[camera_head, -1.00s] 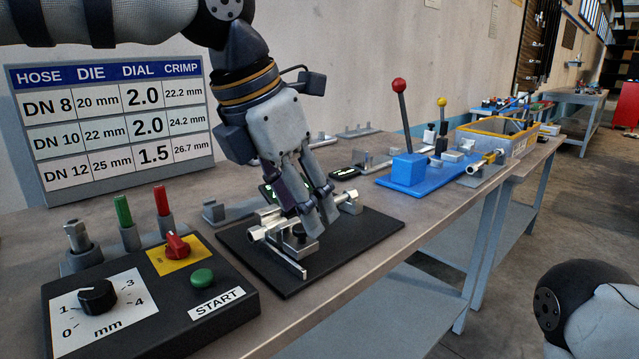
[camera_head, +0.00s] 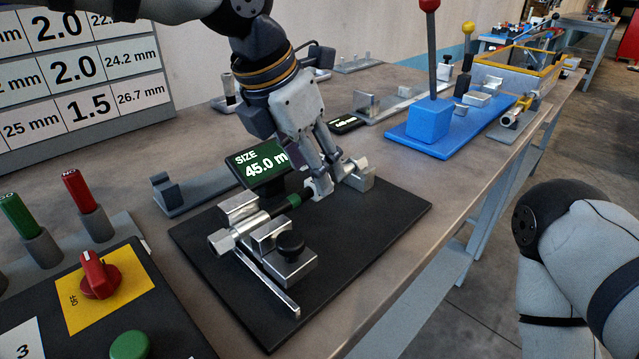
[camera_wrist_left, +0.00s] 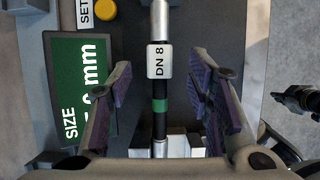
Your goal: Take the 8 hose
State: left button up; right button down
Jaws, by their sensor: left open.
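The DN 8 hose lies on a measuring fixture with silver supports on a black base plate (camera_head: 375,235). In the left wrist view the hose (camera_wrist_left: 160,122) is dark, with a green band, a white "DN 8" tag and a metal end. In the head view its green band (camera_head: 293,201) shows near my fingers. My left gripper (camera_head: 328,187) is at the far part of the hose. The wrist view shows its purple-padded fingers (camera_wrist_left: 160,95) apart on either side of the hose, with gaps. A dark shape (camera_wrist_left: 300,99) over the floor may be my right gripper; its jaws are unclear.
A display (camera_head: 258,163) reading "SIZE 45.0 m" stands beside the hose. A black clamp knob (camera_head: 290,246) is at the near side. A blue lever press (camera_head: 430,122) stands farther right. A control box with a red switch (camera_head: 100,274) is at the lower left.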

pick_arm(q)
jog(key=x, duration=0.3)
jog(key=shift+w, duration=0.1)
jog(key=shift+c, duration=0.5)
grip_shut()
jog(key=shift+r, duration=0.15)
